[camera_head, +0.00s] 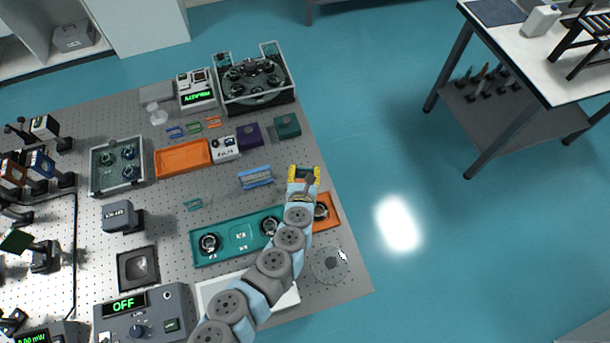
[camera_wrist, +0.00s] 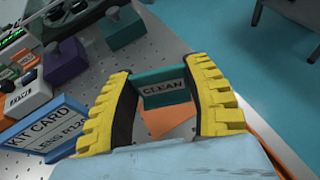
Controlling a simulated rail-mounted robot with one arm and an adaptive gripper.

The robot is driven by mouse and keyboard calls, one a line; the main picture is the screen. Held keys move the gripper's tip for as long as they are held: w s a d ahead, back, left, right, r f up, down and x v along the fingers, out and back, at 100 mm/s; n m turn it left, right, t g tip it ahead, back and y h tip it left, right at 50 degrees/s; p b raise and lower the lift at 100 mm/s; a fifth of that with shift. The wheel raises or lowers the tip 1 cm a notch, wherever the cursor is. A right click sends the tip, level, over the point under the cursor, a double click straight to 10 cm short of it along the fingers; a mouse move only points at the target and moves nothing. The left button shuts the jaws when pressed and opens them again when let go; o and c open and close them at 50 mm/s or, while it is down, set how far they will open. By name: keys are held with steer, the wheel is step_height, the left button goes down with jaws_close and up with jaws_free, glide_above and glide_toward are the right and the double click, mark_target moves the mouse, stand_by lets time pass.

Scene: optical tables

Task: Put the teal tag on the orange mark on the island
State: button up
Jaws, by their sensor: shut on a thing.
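My gripper (camera_wrist: 165,100) is shut on a teal tag (camera_wrist: 163,86) that reads "CLEAN", its yellow fingers on either side of it. In the head view my gripper (camera_head: 304,174) is near the right edge of the grey perforated table (camera_head: 165,225). In the wrist view an orange patch (camera_wrist: 168,121) shows on the table surface just beyond and below the tag. Its lower part is hidden by my gripper. I cannot tell whether the tag touches the surface. In the head view the patch is mostly hidden by my gripper.
A blue kit card (camera_wrist: 45,125) stands close to the left of my gripper. A teal box (camera_head: 287,126) and a purple box (camera_head: 249,135) stand behind. An orange tray (camera_head: 332,222) and a teal tray (camera_head: 240,249) lie in front. The floor is right of the table edge.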

mark_target(305, 175)
steer(key=shift+w+f, duration=0.4)
steer(key=shift+f, duration=0.1)
steer(key=shift+w+f, duration=0.2)
steer(key=shift+f, duration=0.95)
steer(key=shift+f+b, duration=0.3)
steer(key=shift+f, duration=0.35)
steer(key=shift+f, duration=0.25)
steer(key=o, duration=0.8)
steer(key=shift+r, duration=0.1)
